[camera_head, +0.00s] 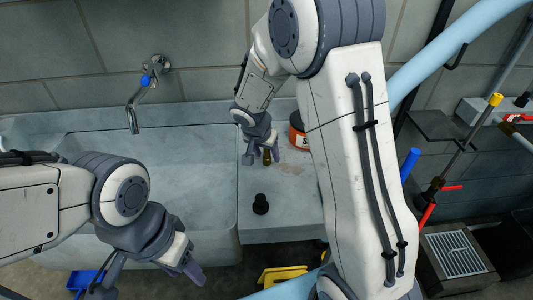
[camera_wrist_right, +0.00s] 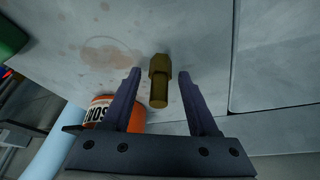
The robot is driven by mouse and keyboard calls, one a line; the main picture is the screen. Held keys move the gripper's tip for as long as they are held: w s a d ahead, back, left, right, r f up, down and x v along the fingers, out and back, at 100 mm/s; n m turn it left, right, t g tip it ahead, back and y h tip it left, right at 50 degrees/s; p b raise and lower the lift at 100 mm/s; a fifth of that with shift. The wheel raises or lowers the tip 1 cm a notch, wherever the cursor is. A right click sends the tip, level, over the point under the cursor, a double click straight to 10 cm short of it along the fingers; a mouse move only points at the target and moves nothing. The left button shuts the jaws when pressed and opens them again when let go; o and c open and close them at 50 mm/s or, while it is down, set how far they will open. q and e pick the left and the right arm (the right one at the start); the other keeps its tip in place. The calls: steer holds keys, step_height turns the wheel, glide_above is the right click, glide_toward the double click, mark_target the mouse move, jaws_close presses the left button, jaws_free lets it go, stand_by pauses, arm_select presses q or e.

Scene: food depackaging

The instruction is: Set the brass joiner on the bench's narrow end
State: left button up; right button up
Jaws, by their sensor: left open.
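The brass joiner (camera_wrist_right: 159,82) is a small stepped cylinder in dull brass. In the right wrist view it sits between the two fingers of my right gripper (camera_wrist_right: 164,95), with a gap on each side. In the head view the joiner (camera_head: 267,157) shows partly, by the fingertips of my right gripper (camera_head: 263,155) over the grey bench (camera_head: 290,215). My right gripper is open around it. My left gripper (camera_head: 188,267) is open at the lower left, in front of the basin, away from the joiner.
An orange labelled jar (camera_head: 298,132) stands at the back of the bench, partly behind my right arm. A black knob-like piece (camera_head: 260,204) stands nearer the front. The basin (camera_head: 180,170) lies to the left, under a tap (camera_head: 140,95). The bench front is mostly clear.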

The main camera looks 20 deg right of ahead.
steer(key=shift+r, duration=0.1)
steer(key=shift+r+p, duration=0.2)
steer(key=shift+p, duration=0.2)
steer(key=b+v, duration=0.1)
steer(key=v, duration=1.1)
steer(key=s+a+f+n+g+y, duration=0.1)
steer(key=s+a+n, duration=0.3)
steer(key=s, duration=0.4)
steer(key=s+a+f+n+g+y, duration=0.1)
steer(key=s+a+n, duration=0.3)
steer(key=s, duration=0.5)
steer(key=s+a+f+n+g+y, duration=0.1)
steer(key=s+a+n, duration=0.3)
steer(key=s+n, duration=0.4)
steer(key=shift+s+a+f+y, duration=0.25)
steer(key=shift+s+f+y, duration=0.05)
steer(key=shift+s+y, duration=0.3)
